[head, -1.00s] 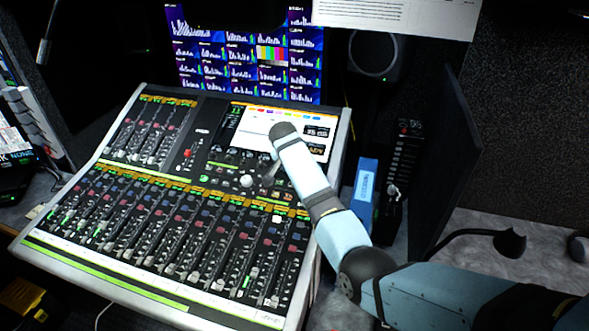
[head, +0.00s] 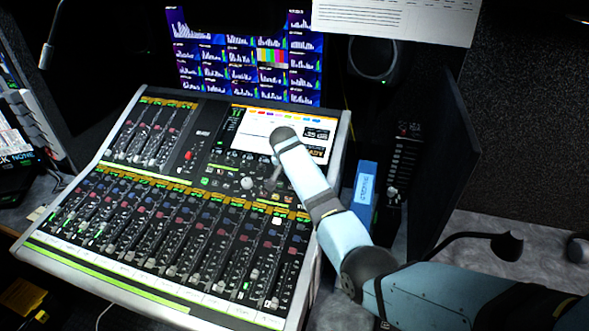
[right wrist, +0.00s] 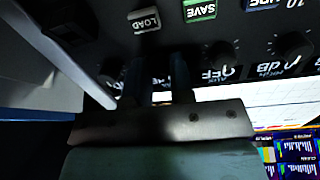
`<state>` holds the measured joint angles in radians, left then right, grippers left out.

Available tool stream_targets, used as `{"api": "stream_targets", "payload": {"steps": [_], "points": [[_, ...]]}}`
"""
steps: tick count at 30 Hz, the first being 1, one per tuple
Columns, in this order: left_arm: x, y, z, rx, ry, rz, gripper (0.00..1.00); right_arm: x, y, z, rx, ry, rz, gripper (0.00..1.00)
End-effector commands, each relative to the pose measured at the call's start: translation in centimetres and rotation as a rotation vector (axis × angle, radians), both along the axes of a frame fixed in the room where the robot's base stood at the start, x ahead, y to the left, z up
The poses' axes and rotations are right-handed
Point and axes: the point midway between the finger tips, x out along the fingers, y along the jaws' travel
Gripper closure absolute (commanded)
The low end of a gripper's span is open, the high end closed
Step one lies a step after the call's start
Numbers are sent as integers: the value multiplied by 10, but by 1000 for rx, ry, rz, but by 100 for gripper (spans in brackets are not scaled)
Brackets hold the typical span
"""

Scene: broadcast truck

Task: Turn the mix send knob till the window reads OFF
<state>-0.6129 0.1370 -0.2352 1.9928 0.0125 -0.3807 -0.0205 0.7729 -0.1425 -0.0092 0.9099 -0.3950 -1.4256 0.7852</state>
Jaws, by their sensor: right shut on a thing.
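The mixing desk (head: 190,170) carries a lit screen (head: 255,122) in its upper right part. My right gripper (head: 271,183) reaches down onto the panel below that screen. In the right wrist view its two dark fingers (right wrist: 163,82) are shut on a knob, which is mostly hidden between them. The panel shows upside down there. The label by the fingers is partly covered, so I cannot tell which window belongs to the held knob. My left gripper is not in view.
Close to the fingers are a LOAD button (right wrist: 145,20), a green SAVE button (right wrist: 200,9) and other knobs (right wrist: 222,53). A blue box (head: 366,190) stands right of the desk. A gooseneck microphone (head: 508,246) is at the lower right. Monitors (head: 245,60) stand behind.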

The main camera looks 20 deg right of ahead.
Motion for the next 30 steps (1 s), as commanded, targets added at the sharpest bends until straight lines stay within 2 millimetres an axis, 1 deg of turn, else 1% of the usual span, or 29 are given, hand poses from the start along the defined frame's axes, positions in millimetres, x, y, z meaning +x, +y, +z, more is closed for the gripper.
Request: {"api": "stream_targets", "payload": {"steps": [1, 6, 12, 18, 24, 30], "points": [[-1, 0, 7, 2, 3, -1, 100, 0, 0, 4, -10, 8, 24, 100], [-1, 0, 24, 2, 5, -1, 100, -1, -1, 6, -51, 36, 139, 100], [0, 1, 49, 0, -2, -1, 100, -1, -1, 6, -111, 76, 311, 100], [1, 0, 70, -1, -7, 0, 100, 0, -1, 5, -174, 116, 485, 100], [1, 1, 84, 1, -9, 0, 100, -1, 0, 4, -229, 154, 644, 100], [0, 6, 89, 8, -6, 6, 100, -1, 0, 3, -273, 183, 769, 100]]}}
